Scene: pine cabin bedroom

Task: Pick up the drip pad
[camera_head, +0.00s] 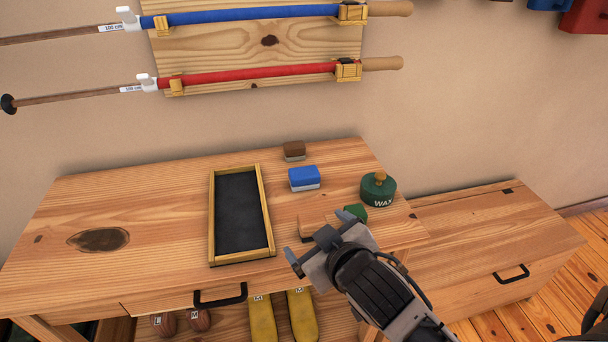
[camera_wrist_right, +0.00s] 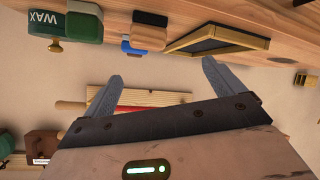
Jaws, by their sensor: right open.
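The drip pad appears to be the dark flat pad in a shallow wooden frame (camera_head: 240,210) on the middle of the bench top. The frame also shows at the upper right of the right wrist view (camera_wrist_right: 249,40). My right gripper (camera_head: 318,236) is open and empty, to the right of the frame near the bench's front edge. Its two fingers show spread apart in the right wrist view (camera_wrist_right: 158,84), with nothing between them. It is apart from the pad. My left gripper is out of view.
A blue block (camera_head: 304,177), a brown block (camera_head: 294,149) and a green wax tin (camera_head: 379,191) stand right of the frame. A wooden block (camera_head: 311,224) and a green block (camera_head: 356,212) are partly behind my right gripper. The bench left of the frame is clear.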

